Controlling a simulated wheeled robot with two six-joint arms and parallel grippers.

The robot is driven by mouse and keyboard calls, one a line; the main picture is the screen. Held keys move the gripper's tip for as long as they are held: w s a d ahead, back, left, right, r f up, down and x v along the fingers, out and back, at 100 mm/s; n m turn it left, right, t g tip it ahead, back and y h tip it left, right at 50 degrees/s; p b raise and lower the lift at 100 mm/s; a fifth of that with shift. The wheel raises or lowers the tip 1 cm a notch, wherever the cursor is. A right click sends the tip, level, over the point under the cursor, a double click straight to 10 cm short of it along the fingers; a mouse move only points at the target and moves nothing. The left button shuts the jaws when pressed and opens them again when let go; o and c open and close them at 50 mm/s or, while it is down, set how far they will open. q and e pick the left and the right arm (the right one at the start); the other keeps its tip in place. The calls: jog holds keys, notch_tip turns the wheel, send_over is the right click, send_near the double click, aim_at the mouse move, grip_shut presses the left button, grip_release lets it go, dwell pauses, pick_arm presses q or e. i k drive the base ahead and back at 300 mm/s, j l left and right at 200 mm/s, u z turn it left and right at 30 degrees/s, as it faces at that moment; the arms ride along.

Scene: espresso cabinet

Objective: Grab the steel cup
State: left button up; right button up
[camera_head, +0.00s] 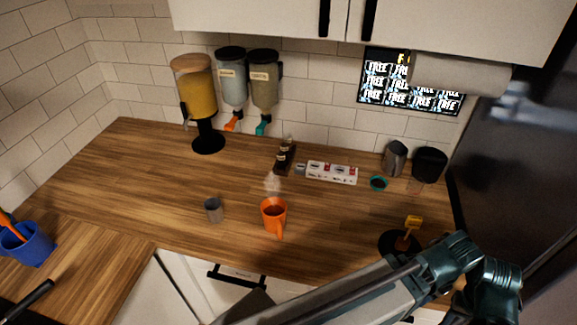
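A small grey metallic cup (214,210) stands upright on the wooden counter, left of the orange mug and near the front edge. It looks like the steel cup. A larger dark grey metal pitcher (395,158) stands at the back right of the counter, by the wall. One of my arms, with teal joints, crosses the lower right of the view, in front of the counter's front edge. Its fingertips are not visible. I see no gripper at either vessel, and my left gripper is not in view.
A black round base with a yellow-topped tool (413,222) is near my arm.

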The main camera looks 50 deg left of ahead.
aim_at(213, 207)
jog(key=u, duration=2.35)
